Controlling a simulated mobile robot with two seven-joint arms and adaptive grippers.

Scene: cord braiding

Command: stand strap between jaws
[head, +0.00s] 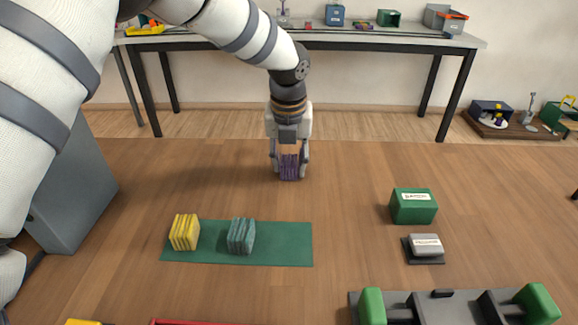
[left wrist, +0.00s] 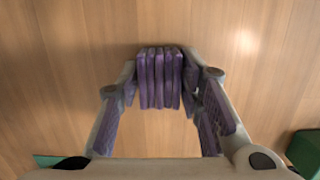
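A ribbed purple strap bundle (head: 289,168) is at the far middle of the brown table. My left gripper (head: 289,158) points down over it, with one finger on each side. In the left wrist view the purple bundle (left wrist: 160,80) sits between the fingertips, which appear to press on both sides. I cannot tell whether it touches the table. A grey fixture (head: 455,308) with green end blocks (head: 372,306) lies at the front right, cut off by the frame; nothing purple stands in its visible part. My right gripper is not in view.
A green mat (head: 285,245) carries a yellow ribbed bundle (head: 184,232) and a teal one (head: 241,236). A green box (head: 413,206) and a grey labelled block on a dark base (head: 426,247) stand at right. The table's middle is clear.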

